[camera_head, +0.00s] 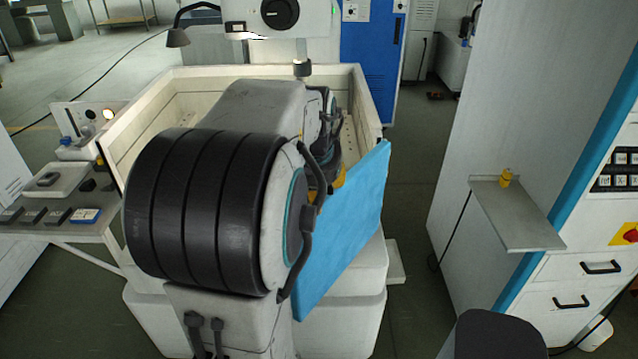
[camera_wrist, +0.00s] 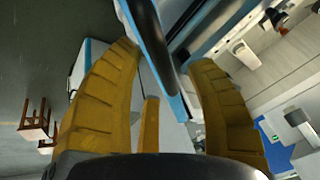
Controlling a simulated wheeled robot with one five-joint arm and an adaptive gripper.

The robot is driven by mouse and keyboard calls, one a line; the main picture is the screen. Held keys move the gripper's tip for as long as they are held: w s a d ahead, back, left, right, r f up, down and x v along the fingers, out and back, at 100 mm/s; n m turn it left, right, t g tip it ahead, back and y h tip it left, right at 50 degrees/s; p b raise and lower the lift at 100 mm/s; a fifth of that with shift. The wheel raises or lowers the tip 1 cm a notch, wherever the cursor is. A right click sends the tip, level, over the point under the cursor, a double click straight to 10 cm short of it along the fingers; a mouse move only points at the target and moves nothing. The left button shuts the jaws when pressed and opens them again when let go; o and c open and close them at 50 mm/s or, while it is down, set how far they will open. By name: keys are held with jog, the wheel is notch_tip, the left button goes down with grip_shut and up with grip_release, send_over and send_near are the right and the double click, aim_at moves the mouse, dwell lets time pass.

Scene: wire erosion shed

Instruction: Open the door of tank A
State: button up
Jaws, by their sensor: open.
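A blue panel (camera_head: 345,235), apparently the tank door, stands at the front right of the cream tank (camera_head: 375,100) in the head view. My arm hides its left part and the tank's front. A dark bar (camera_wrist: 148,35), which looks like a handle, runs between the fingertips beside a blue edge. I cannot tell whether a finger touches it. In the head view only a little yellow of my gripper shows, just behind the panel's top edge. No letter is readable on the tank.
A grey cabinet (camera_head: 520,120) with a protruding shelf (camera_head: 515,220) stands to the right; floor is free between it and the tank. A side table (camera_head: 60,228) with small blocks stands left. A blue cabinet (camera_head: 372,55) stands behind the tank.

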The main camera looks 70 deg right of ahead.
jog(key=shift+f, duration=0.1)
jog(key=shift+c, duration=0.3)
grip_shut()
dwell(0.4)
